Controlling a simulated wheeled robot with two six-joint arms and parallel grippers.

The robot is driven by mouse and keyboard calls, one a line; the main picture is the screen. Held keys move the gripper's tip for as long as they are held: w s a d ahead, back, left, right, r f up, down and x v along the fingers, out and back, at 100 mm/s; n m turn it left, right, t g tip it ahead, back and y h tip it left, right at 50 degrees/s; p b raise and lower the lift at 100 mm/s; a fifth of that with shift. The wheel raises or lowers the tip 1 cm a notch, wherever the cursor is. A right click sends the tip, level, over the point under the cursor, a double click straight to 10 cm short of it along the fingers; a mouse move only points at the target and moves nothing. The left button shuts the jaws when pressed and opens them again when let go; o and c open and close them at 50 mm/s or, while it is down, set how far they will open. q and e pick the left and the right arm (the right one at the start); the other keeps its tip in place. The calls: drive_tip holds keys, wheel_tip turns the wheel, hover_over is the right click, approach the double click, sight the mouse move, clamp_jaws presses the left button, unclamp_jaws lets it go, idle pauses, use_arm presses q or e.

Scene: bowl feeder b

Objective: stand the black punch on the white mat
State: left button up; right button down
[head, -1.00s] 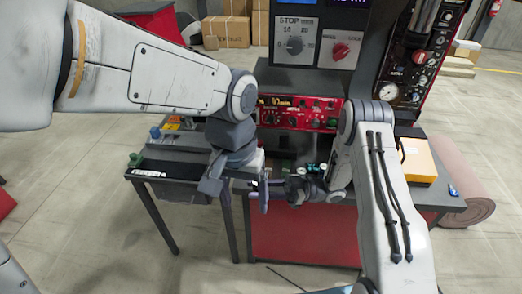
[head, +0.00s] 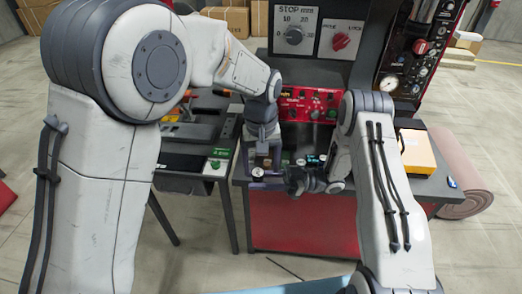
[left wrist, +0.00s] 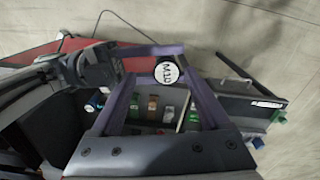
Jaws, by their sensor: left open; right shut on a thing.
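A dark round piece with a white top marked M10 (left wrist: 167,72), which I take to be the black punch, also shows small in the head view (head: 257,173). My right gripper (head: 268,181) reaches in from the right, its purple fingers shut on this piece above the bench's front edge. My left gripper (left wrist: 157,80) is open and points down at it. In the left wrist view its two fingers spread on either side, with the piece near the fingertips. I cannot tell whether they touch it. I cannot make out the white mat in either view.
Several small coloured pieces (left wrist: 152,105) stand on the bench behind the grippers. A dark side table (head: 181,163) with a green-topped piece (head: 214,164) is at the left. A red control panel (head: 306,104) rises behind. A yellow box (head: 417,152) sits at the right.

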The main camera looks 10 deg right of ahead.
sight(262, 171)
use_arm(q)
drive_tip(key=shift+f, duration=2.5)
drive_tip(key=shift+d, duration=0.1)
clamp_jaws()
use_arm(e)
drive_tip(key=shift+c, duration=2.4)
unclamp_jaws()
drive_tip(key=shift+o, duration=0.3)
